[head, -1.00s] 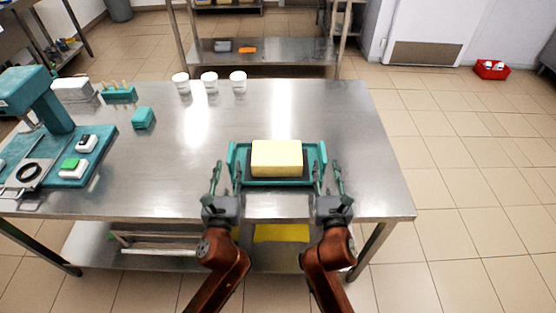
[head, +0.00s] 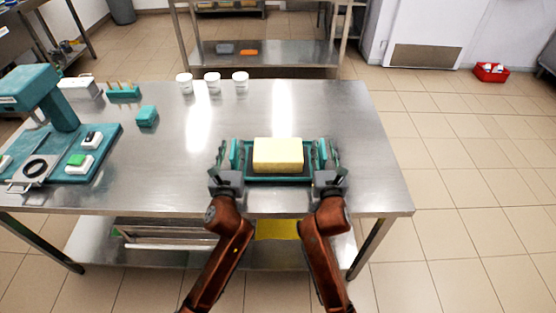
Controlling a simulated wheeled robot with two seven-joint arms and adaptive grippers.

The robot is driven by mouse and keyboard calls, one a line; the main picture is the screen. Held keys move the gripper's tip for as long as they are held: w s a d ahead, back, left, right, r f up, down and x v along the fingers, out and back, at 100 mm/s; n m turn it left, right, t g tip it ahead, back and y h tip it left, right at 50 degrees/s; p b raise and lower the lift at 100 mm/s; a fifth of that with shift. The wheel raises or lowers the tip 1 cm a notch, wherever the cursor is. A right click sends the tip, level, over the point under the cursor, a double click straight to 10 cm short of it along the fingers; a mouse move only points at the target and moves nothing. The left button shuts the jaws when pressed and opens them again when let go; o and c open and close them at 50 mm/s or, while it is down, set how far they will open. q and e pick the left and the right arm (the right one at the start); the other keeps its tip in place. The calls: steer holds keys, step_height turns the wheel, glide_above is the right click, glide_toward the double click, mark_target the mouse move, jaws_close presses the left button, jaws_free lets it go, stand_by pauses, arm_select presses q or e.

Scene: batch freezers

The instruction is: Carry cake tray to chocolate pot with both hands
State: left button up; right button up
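The teal cake tray (head: 280,179) lies on the steel table near its front edge. A pale yellow block of cake (head: 278,154) sits on it. My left gripper (head: 234,155) is at the tray's left end, its fingers apart on either side of the raised end wall. My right gripper (head: 325,155) is at the right end in the same way, fingers apart around that wall. The fingers partly hide both end walls, and I cannot tell whether they touch them. I cannot make out a chocolate pot.
The steel table (head: 185,150) has several white cups at its back, one of them here (head: 213,83). A teal machine (head: 65,150) stands at the left, with a small teal block (head: 147,116) beside it. The tabletop between the machine and tray is clear.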

arm_select(q)
steer(key=shift+s, duration=0.1)
arm_select(e)
steer(key=shift+s, duration=0.1)
arm_select(q)
steer(key=shift+w+f, duration=0.25)
steer(key=shift+w, duration=0.05)
steer(key=shift+c, duration=1.2)
arm_select(e)
steer(key=shift+w+f, duration=0.25)
steer(key=shift+w, duration=0.05)
steer(key=shift+c, duration=1.2)
arm_select(q)
steer(key=shift+c, duration=0.9)
arm_select(e)
steer(key=shift+c, duration=0.9)
arm_select(q)
steer(key=shift+r, duration=0.1)
jaws_close()
arm_select(e)
jaws_close()
steer(key=shift+r, duration=0.1)
